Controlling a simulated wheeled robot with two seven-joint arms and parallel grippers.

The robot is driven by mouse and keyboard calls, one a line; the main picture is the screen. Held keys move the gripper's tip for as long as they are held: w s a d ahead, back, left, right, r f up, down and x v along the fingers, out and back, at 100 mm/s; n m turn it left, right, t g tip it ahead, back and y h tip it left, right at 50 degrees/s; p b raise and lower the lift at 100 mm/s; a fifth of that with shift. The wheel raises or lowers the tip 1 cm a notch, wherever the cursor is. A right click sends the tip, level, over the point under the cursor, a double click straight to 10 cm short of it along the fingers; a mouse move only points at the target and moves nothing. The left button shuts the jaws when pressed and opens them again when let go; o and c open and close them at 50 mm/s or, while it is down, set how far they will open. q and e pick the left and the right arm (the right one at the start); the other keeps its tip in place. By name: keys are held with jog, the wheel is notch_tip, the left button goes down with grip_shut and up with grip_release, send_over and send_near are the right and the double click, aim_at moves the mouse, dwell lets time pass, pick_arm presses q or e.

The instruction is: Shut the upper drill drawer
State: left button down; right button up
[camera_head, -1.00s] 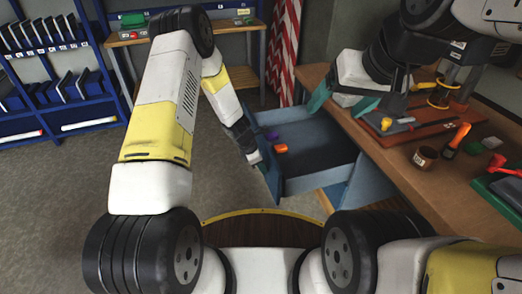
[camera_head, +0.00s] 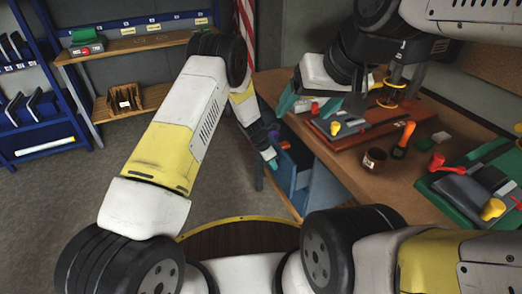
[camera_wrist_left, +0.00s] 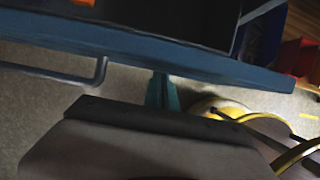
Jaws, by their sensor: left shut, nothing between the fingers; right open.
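The upper drill drawer (camera_head: 300,165) is a blue drawer under the workbench's left end, still partly out, with an orange item (camera_head: 285,145) inside. My left gripper (camera_head: 270,154) is shut and empty, its teal tips at the drawer's outer front. In the left wrist view the drawer front (camera_wrist_left: 200,62) crosses the top, with a grey bar handle (camera_wrist_left: 98,75) at left. The teal fingertips (camera_wrist_left: 162,92) are at the front panel, right of the handle; firm contact is hard to tell. My right gripper (camera_head: 308,104) is open and empty above the bench's left end.
The wooden workbench (camera_head: 345,180) carries a red-brown board (camera_head: 375,130), a dark jar (camera_head: 374,159), an orange-handled tool (camera_head: 404,138) and a green tray (camera_head: 455,205). Blue racks and a wooden shelf unit (camera_head: 140,45) stand at the back left. Grey floor is free at left.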

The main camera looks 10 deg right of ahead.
aim_at(282, 161)
pick_arm(q)
jog(key=shift+w+d, duration=0.25)
jog(key=shift+d, duration=0.45)
jog(key=shift+w+d, duration=0.2)
jog(key=shift+d, duration=0.5)
jog(key=shift+w+d, duration=0.25)
jog(key=shift+d, duration=0.45)
pick_arm(e)
jog(key=shift+w+d, duration=0.1)
jog(key=shift+d, duration=0.25)
pick_arm(q)
jog(key=shift+a, duration=0.1)
